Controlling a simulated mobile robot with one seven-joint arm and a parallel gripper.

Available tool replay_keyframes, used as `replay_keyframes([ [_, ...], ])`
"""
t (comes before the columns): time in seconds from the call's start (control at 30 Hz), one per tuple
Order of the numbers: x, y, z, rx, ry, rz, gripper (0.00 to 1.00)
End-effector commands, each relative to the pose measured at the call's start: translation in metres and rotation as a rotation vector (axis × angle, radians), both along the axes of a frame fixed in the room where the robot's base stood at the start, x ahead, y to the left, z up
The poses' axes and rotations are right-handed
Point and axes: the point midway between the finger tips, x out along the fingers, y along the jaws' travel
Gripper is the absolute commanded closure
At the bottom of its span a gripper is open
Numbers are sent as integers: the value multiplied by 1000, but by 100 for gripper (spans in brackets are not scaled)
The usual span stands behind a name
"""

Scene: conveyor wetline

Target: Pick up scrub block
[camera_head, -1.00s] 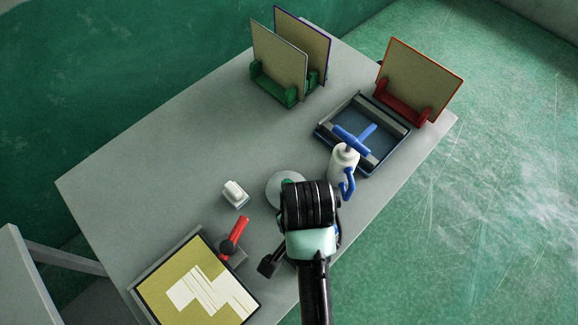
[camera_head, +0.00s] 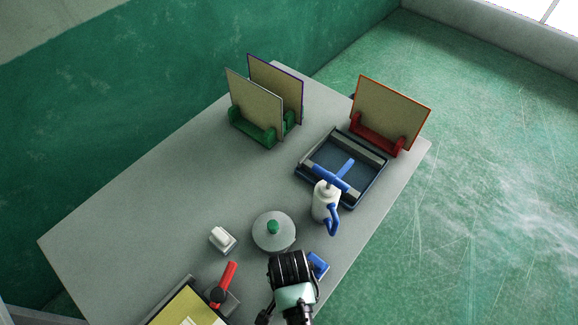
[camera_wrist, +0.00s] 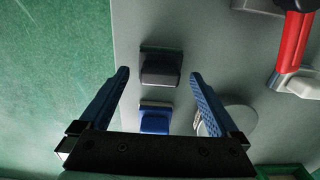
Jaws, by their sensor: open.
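My gripper (camera_wrist: 160,74) is open and empty, pointing down over the table, one blue-padded finger on each side in the wrist view. A dark block (camera_wrist: 160,67) with a raised grip lies between the fingertips in that picture, apparently below them. A blue block (camera_wrist: 155,120) lies beside it, nearer the palm in the picture; it also shows in the head view (camera_head: 318,265), right of my wrist. A white-topped block (camera_head: 222,239) stands further left. The frames do not make plain which block is the scrub block. My wrist hides the fingertips and dark block in the head view.
A round grey disc with a green knob (camera_head: 273,238), a white bottle with a blue handle (camera_head: 325,203) and a red-handled tool (camera_head: 228,277) stand around. A blue tray (camera_head: 313,180) and upright boards are further back. The table's right edge is close. The left middle is clear.

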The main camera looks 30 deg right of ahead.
Motion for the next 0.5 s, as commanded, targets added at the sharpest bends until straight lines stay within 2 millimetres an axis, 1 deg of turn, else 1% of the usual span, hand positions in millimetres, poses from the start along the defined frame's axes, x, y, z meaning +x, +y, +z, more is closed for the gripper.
replay_keyframes([
  [0.03, 0, 0, -6, 0, 2, 0, 3],
  [0.13, 0, 0, -12, 0, 0, 0, 3],
  [0.4, 0, 0, -14, -1, -1, 0, 3],
  [0.47, 0, 0, -14, -1, -1, 0, 13],
  [0.5, 0, 0, -14, -1, -1, 0, 20],
])
